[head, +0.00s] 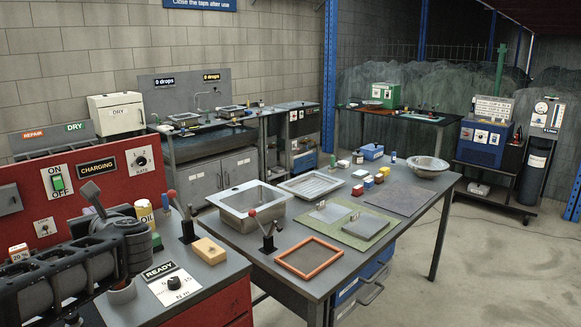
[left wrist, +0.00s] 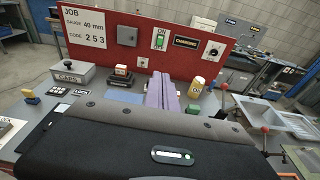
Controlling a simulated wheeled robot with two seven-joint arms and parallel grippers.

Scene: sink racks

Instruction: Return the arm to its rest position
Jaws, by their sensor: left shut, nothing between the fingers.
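My left arm comes in from the lower left of the head view, over the red-fronted bench (head: 215,262). My right gripper is in neither view.
A yellow can (head: 145,213), a wooden block (head: 209,251) and a red-knobbed lever (head: 187,226) stand near my left arm. A table with a metal sink (head: 242,200) and an orange frame (head: 310,258) is to the right. Open floor (head: 500,270) lies beyond it.

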